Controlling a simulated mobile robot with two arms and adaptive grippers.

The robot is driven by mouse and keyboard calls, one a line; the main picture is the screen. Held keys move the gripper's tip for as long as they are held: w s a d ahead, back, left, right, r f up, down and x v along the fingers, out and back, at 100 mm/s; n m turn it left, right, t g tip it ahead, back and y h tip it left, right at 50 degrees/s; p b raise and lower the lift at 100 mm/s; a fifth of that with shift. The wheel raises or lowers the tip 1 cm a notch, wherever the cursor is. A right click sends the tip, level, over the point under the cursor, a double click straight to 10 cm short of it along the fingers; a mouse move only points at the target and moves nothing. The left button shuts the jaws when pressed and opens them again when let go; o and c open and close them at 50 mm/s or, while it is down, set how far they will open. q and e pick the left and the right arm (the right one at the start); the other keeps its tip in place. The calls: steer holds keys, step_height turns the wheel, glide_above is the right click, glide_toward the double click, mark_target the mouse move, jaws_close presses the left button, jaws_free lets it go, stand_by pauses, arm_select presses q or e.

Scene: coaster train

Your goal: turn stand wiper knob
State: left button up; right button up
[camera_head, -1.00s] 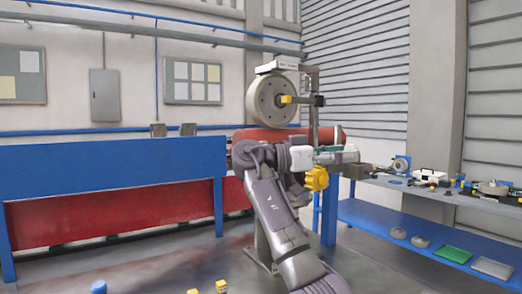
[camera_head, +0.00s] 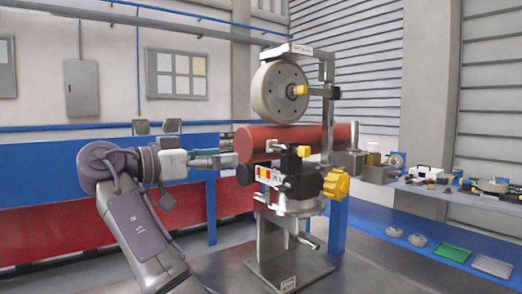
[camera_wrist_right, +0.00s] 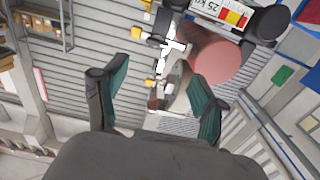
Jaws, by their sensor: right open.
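A stand (camera_head: 292,262) with a grey wheel (camera_head: 278,92) on top stands right of centre in the head view. It carries a large yellow star knob (camera_head: 336,184), a black round knob (camera_head: 245,174), a small yellow knob (camera_head: 304,151) and a yellow hub knob (camera_head: 303,90). Which one is the wiper knob I cannot tell. My right gripper (camera_head: 225,160) points right, at the left end of the red cylinder (camera_head: 262,143). In the right wrist view this gripper (camera_wrist_right: 158,92) is open and empty, with the red cylinder (camera_wrist_right: 211,62) beyond its fingers. My left gripper is out of view.
A blue and red barrier (camera_head: 50,185) runs along the left. A workbench with small tools and a white box (camera_head: 426,172) stands at the right. Its lower shelf (camera_head: 375,222) holds a green tray (camera_head: 453,254). The floor in front of the stand looks clear.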

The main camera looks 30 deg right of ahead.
glide_toward(275, 150)
steer(key=d, duration=0.5)
steer(key=d+p, duration=0.1)
steer(key=d, duration=0.1)
steer(key=d+p, duration=0.1)
steer(key=d, duration=0.1)
steer(key=shift+w+d, duration=0.3)
steer(key=shift+w, duration=0.05)
steer(key=shift+c, duration=0.8)
steer(key=c, duration=1)
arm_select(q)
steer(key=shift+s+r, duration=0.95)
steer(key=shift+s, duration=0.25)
